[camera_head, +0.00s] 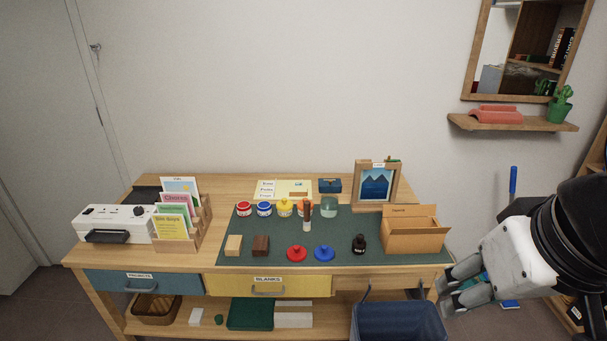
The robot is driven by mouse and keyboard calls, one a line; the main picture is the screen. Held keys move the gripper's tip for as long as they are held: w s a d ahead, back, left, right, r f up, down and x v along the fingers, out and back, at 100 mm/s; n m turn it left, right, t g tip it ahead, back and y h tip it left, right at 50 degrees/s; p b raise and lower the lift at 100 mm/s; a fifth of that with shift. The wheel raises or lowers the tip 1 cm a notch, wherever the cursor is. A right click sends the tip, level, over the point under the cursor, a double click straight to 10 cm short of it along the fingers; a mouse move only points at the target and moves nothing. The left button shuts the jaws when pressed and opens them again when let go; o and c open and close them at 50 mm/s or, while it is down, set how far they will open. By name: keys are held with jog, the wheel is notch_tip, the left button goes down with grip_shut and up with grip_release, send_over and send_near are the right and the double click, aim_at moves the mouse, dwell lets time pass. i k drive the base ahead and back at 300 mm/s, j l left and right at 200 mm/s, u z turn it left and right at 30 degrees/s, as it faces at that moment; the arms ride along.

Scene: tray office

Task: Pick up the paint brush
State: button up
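My gripper (446,293) is at the right, in front of the workbench's right end and well away from that item. Its two fingers point left and look apart, with nothing seen between them.
A cardboard box (413,238) is at right, a blue bin (398,322) below.

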aim_at(306, 222)
jog(key=i+j, duration=0.1)
jog(key=j, duration=0.3)
jog(key=i+j, duration=0.15)
jog(key=j, duration=0.2)
jog(key=i+j, duration=0.1)
jog(key=j, duration=0.3)
jog(key=i+j, duration=0.15)
jog(key=j, duration=0.2)
jog(key=i+j, duration=0.1)
jog(key=j, duration=0.3)
jog(key=i+j, duration=0.15)
jog(key=j, duration=0.2)
jog(key=z, duration=0.05)
